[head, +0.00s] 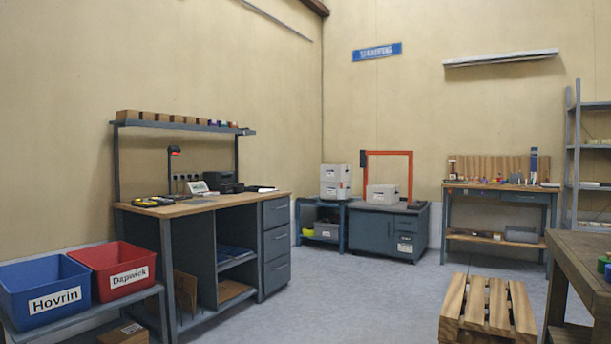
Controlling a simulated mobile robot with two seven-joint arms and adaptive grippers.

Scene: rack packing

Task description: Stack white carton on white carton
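Two white cartons stand one on the other on a low dark table in the far corner: the upper carton (336,172) rests on the lower carton (335,189). Another white carton (382,194) stands to the right, on the grey cabinet bench beside an orange frame. All are far across the room. Neither of my grippers shows in the head view.
A workbench (165,208) with drawers stands at the left. Blue (45,290) and red (112,270) bins sit on a stand at front left. A wooden pallet (487,308) and table (590,255) are at right. The middle floor (350,280) is clear.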

